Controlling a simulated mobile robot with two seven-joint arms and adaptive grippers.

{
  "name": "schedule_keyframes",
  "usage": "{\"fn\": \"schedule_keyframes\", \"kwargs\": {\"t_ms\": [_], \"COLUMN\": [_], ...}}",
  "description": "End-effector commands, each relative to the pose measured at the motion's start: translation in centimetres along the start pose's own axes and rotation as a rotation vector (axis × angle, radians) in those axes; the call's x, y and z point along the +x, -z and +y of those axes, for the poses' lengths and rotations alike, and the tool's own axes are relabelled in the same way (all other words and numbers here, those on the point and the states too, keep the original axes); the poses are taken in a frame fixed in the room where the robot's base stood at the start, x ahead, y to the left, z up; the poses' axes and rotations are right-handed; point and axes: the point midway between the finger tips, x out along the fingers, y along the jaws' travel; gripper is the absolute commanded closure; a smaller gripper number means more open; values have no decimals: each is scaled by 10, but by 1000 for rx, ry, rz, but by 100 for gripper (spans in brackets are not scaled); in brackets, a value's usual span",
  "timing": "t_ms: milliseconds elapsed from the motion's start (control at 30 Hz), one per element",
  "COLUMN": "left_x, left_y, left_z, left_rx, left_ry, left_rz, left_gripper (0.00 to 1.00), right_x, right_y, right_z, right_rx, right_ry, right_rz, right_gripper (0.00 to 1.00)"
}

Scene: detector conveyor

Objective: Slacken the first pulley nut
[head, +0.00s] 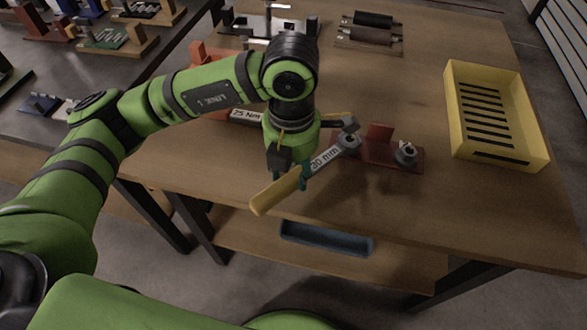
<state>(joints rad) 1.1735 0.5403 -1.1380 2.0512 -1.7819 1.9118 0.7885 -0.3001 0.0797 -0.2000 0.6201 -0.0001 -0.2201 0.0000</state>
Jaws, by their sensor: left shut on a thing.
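My left gripper (289,172) points down over the table's front edge and is shut on a wrench (325,158). The wrench has a yellow handle end and a white label reading "30 mm". It slants up to the right, with its grey head (347,140) just left of a red bracket. The red bracket (380,136) stands on the wooden table and has a dark round part with a metal nut (405,150) at its right. A gap shows between the wrench head and this nut. Whether the head touches anything else is unclear. My right gripper is out of view.
A tool labelled "25 Nm" (246,116) lies partly hidden behind my left gripper. A yellow slotted tray (548,158) stands at the right. Dark rollers (370,36) lie at the back. A blue tray (325,239) sits below the table. Table between bracket and rollers is clear.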

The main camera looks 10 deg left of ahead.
Motion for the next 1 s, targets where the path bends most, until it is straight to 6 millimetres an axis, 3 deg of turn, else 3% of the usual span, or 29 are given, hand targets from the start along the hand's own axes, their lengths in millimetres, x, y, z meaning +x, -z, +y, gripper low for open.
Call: {"fn": "schedule_keyframes", "kwargs": {"t_ms": [167, 200, 233, 267, 667, 1000], "left_x": [-1, -1, -1, -1, -4, -52], "left_y": [0, 0, 0, 0, 0, -1], "left_z": [0, 0, 0, 0, 0, 0], "left_rx": [1, 1, 1, 1, -1, 0], "left_ry": [0, 0, 0, 0, 0, -2], "left_rz": [0, 0, 0, 0, 0, -4], "left_gripper": [100, 46, 34, 30, 30, 30], "right_x": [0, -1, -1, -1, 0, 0], "right_y": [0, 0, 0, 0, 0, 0], "right_z": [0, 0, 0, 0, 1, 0], "right_rx": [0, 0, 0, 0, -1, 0], "right_ry": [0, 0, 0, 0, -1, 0], "right_rz": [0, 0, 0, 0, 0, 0], "right_gripper": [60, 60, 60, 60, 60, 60]}}
